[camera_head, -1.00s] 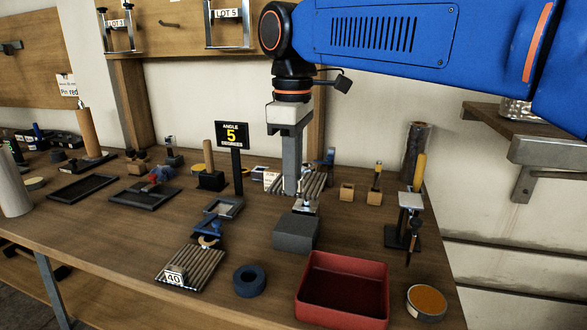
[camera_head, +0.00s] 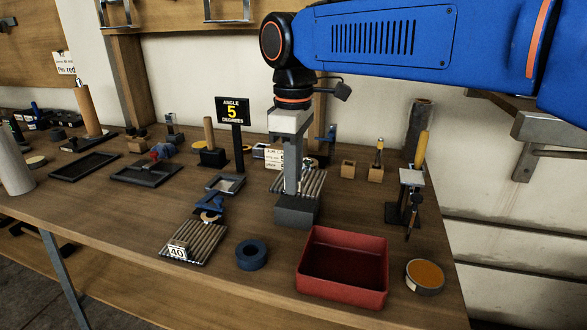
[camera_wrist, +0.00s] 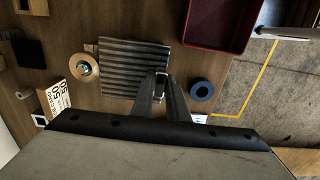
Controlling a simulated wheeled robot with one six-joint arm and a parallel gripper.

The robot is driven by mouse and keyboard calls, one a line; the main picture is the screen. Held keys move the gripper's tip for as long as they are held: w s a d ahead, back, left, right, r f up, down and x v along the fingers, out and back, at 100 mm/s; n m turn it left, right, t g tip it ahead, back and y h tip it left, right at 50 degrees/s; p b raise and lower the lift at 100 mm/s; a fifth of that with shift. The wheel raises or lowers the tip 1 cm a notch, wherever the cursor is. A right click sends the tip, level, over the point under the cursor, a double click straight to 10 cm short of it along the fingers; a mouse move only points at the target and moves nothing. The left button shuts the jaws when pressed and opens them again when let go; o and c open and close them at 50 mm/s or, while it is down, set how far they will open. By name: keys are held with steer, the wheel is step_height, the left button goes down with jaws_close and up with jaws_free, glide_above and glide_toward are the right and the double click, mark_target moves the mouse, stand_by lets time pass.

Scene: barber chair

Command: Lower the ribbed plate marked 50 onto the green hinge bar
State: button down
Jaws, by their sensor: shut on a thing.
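My gripper (camera_head: 292,190) points straight down in the head view, behind a grey block (camera_head: 296,212). A ribbed plate (camera_head: 313,183) lies at its fingers; the block hides the front edge. In the wrist view the grey ribbed plate (camera_wrist: 130,66) shows below my fingers (camera_wrist: 160,88), which are shut on its near right edge at a small pale tab. I cannot read a number on this plate. I cannot make out the green hinge bar. Whether the plate touches anything beneath is not clear.
Another ribbed plate (camera_head: 194,243), marked 40, lies by a blue hinge (camera_head: 209,204). A blue ring (camera_head: 251,255) and red tray (camera_head: 343,268) stand in front. A black sign (camera_head: 232,110) reads "ANGLE 5 DEGREES".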

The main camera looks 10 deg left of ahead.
steer(key=shift+f, duration=1.8)
steer(key=shift+f, duration=0.1)
steer(key=c, duration=1.6)
jaws_free()
steer(key=shift+c, duration=0.2)
step_height(320, 180, up, 17)
steer(key=shift+r, duration=0.2)
